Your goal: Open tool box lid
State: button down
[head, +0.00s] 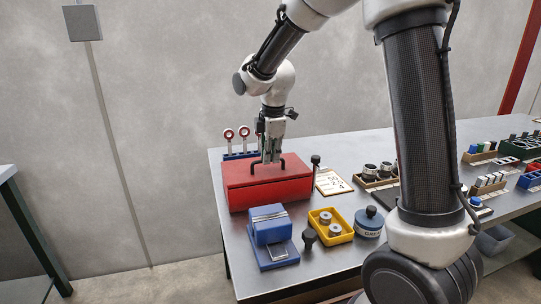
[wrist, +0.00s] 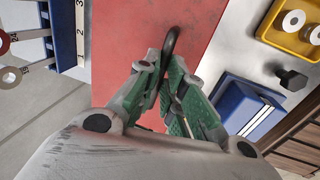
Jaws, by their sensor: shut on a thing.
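The red tool box (head: 244,189) stands at the left end of the metal table, and its lid looks closed. A black handle (head: 283,163) rises from the lid. My gripper (head: 270,160) points down over the lid and is shut on the handle. In the wrist view the red lid (wrist: 125,60) fills the middle. The green-padded fingers of my gripper (wrist: 172,68) close on the dark handle (wrist: 170,42), and they hide part of it.
Round gauges on a blue rack (head: 241,155) stand behind the box. A blue block device (head: 271,226), a yellow tray (head: 331,226) and a blue round tin (head: 369,221) sit in front and to the right. A dark knob-topped post (head: 315,162) stands near the box's right side. A card with numbers (head: 331,181) lies beyond it.

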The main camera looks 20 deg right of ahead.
jog(key=shift+w+r+g, duration=0.55)
jog(key=shift+r+g, duration=0.05)
jog(key=shift+r, duration=0.05)
jog(key=w+r+g, duration=0.1)
jog(key=w+r, duration=0.3)
jog(key=w, duration=1.1)
jog(key=shift+g, duration=0.4)
jog(key=c, duration=2)
grip_release()
jog(key=shift+w+f, duration=0.1)
jog(key=shift+w, duration=0.15)
jog(key=shift+c, duration=0.2)
jog(key=o, duration=0.5)
jog(key=shift+s, duration=0.15)
